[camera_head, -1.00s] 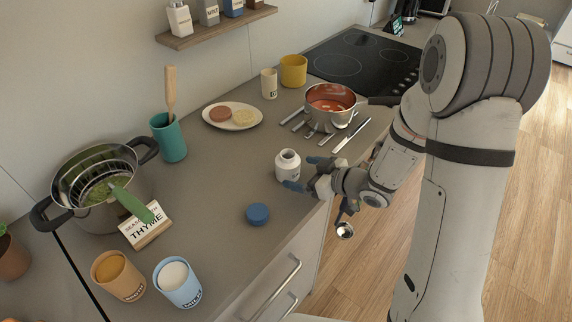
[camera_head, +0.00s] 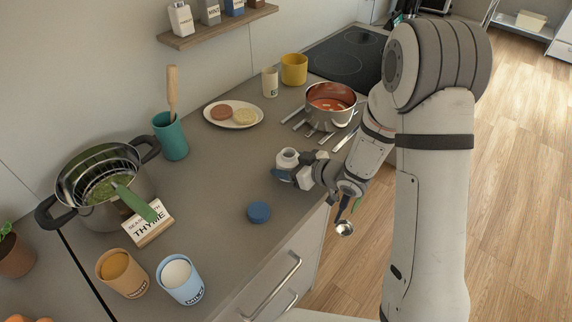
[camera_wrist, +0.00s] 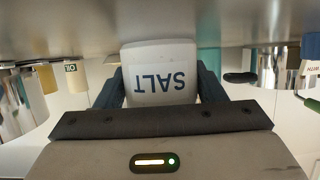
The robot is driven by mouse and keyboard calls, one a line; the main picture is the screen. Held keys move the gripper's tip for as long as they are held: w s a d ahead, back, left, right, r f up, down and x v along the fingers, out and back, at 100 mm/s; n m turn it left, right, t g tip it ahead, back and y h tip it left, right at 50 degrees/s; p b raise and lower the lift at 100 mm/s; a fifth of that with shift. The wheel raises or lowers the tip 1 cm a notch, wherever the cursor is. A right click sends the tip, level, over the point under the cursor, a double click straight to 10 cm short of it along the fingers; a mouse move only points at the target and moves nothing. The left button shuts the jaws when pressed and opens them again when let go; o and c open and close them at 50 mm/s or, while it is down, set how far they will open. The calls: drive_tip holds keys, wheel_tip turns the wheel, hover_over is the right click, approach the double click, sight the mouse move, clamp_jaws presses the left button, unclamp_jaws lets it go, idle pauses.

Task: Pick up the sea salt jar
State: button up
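The sea salt jar (camera_head: 287,158) is white and stands upright on the counter near its front edge; my gripper hides its lower part in the head view. In the wrist view the jar (camera_wrist: 160,75) appears upside down, with dark letters reading SALT. My gripper (camera_head: 284,173) reaches it from the right, low down. In the wrist view its blue fingers (camera_wrist: 160,88) lie against both sides of the jar with no visible gap. I see no clear lift off the counter.
A blue lid (camera_head: 259,212) lies in front of the jar. A pot of red soup (camera_head: 331,98) and cutlery are behind it.

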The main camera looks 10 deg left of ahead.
drive_tip(key=c, duration=0.6)
